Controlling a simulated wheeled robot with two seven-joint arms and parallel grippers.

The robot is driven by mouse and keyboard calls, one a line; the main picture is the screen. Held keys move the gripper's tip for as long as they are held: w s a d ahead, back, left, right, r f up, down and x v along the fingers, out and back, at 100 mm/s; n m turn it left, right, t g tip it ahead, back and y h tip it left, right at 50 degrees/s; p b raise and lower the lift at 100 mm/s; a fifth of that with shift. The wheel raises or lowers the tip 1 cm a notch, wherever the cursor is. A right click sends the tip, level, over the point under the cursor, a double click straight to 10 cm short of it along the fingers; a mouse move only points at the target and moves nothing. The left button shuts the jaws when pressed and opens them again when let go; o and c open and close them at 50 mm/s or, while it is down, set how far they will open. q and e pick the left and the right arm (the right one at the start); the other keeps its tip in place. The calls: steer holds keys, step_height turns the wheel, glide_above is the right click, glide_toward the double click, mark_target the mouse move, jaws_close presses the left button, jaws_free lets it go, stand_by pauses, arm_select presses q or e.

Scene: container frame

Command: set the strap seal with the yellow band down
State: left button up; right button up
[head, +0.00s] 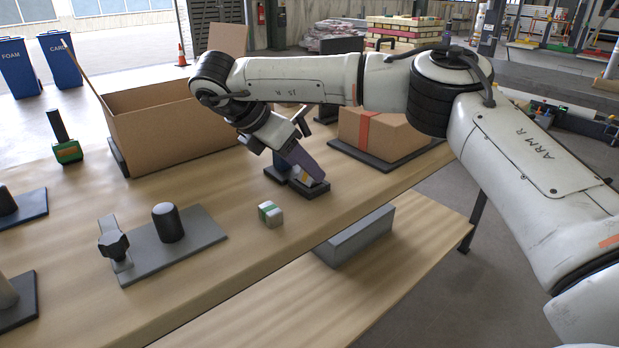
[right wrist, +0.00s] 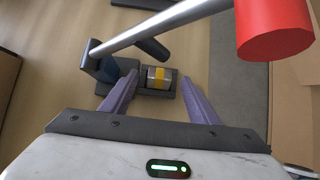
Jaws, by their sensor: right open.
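The strap seal with the yellow band (right wrist: 159,77), a small silver-grey block, rests on a dark holder (right wrist: 151,94) between and just beyond my right fingertips. In the head view, the seal (head: 301,178) is partly hidden by a purple finger above the dark holder (head: 309,190). My right gripper (head: 319,177) is open, its two purple fingers apart on either side of the seal in the right wrist view (right wrist: 159,80), with gaps showing. My left gripper is in neither view.
A metal rod with a red end (right wrist: 275,30) crosses close above the fingers. A green-banded seal (head: 270,214) lies on the bench nearby. An open carton (head: 170,132) stands left, a taped box (head: 385,133) right.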

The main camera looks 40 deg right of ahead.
steer(key=shift+x, duration=1.05)
steer(key=c, duration=1.2)
steer(key=shift+r, duration=0.1)
steer(key=shift+r, duration=0.1)
